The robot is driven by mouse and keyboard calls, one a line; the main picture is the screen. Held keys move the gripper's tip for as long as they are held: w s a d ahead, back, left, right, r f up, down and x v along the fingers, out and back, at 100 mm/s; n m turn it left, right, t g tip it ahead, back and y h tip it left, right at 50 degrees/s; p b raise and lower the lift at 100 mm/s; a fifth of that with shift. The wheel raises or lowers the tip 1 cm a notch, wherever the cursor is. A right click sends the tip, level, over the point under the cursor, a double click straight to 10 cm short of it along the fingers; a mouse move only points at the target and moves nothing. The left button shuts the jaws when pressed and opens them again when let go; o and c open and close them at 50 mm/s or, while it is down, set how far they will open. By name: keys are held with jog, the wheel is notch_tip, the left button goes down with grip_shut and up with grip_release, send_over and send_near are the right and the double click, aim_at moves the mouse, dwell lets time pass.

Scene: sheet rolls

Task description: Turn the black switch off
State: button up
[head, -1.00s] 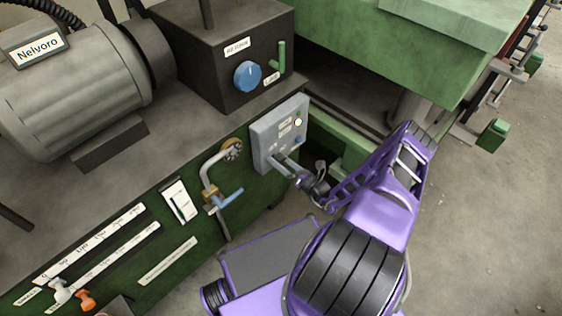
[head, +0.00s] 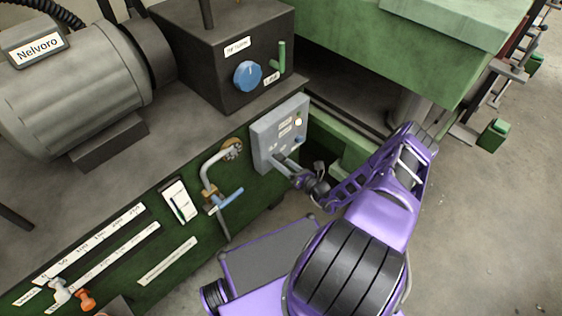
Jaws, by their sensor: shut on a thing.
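A grey control box (head: 262,143) is mounted on the green machine's side, in the middle of the head view. Its face carries small labels, a white lit button (head: 298,122) and a blue button (head: 298,140). My gripper (head: 279,161) is at the lower left of the box's face, its tips against or very close to it. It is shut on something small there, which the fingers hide. The black switch cannot be made out apart from the gripper; its position is hidden.
A pipe with a blue-handled valve (head: 231,198) stands left of the box. A white rocker plate (head: 180,202) and slider scales lie farther left. A black box with a blue knob (head: 247,76) is above. A green machine body (head: 400,50) overhangs at upper right.

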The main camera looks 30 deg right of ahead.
jog(key=n, duration=0.8)
jog(key=shift+n, duration=0.4)
jog(key=n+p, duration=0.1)
jog(key=n, duration=0.3)
jog(key=shift+n, duration=0.3)
jog(key=shift+n+p, duration=0.55)
jog(key=shift+n, duration=1.25)
jog(key=o, duration=1.4)
jog(key=shift+s, duration=0.1)
jog(key=v, duration=1.7)
jog(key=shift+s, duration=0.15)
